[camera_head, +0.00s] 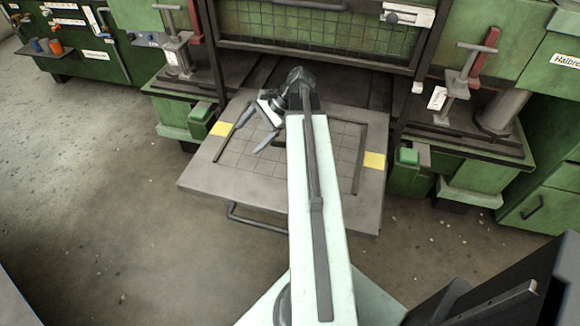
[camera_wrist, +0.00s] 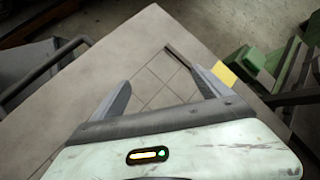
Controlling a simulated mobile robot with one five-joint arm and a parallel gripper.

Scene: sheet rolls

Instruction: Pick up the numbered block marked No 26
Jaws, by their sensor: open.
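I cannot make out a block marked No 26 in either view. My gripper (camera_head: 246,140) is open and empty above the grey plate (camera_head: 335,208) with a recessed grid. In the wrist view my gripper (camera_wrist: 160,78) has its two fingers spread over the gridded recess, with nothing between them. My arm hides part of the plate's middle and right in the head view.
Green machine bodies (camera_head: 315,28) stand behind the plate. Clamps with red handles stand left (camera_head: 193,22) and right (camera_head: 482,55), with unreadable white tags. Yellow patches (camera_head: 374,160) mark the plate. A handle (camera_head: 262,220) juts from its front. Floor at left is clear.

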